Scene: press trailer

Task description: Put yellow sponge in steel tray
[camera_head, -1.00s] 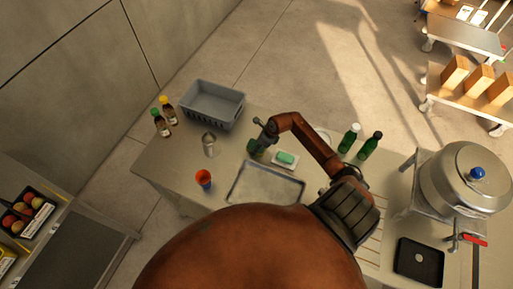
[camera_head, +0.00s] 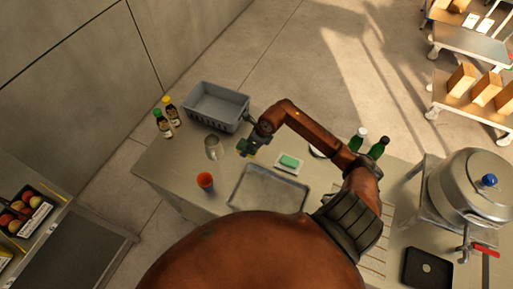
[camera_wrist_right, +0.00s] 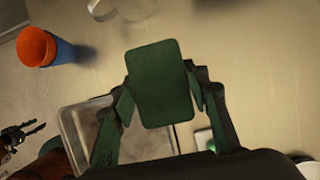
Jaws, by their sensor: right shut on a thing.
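The steel tray (camera_head: 266,188) lies empty on the table, in front of my body in the head view. It also shows in the right wrist view (camera_wrist_right: 77,132), partly covered by my fingers. My right gripper (camera_head: 248,147) is above the table, beyond the tray's far left corner. It is shut on a flat rectangular sponge (camera_wrist_right: 162,84), whose dark green face shows in the right wrist view. A little yellow shows at the gripper in the head view. What seems to be my left gripper (camera_wrist_right: 28,133) shows small at the left of the wrist view; its jaws are unclear.
A green block in a white dish (camera_head: 289,163) lies right of my gripper.

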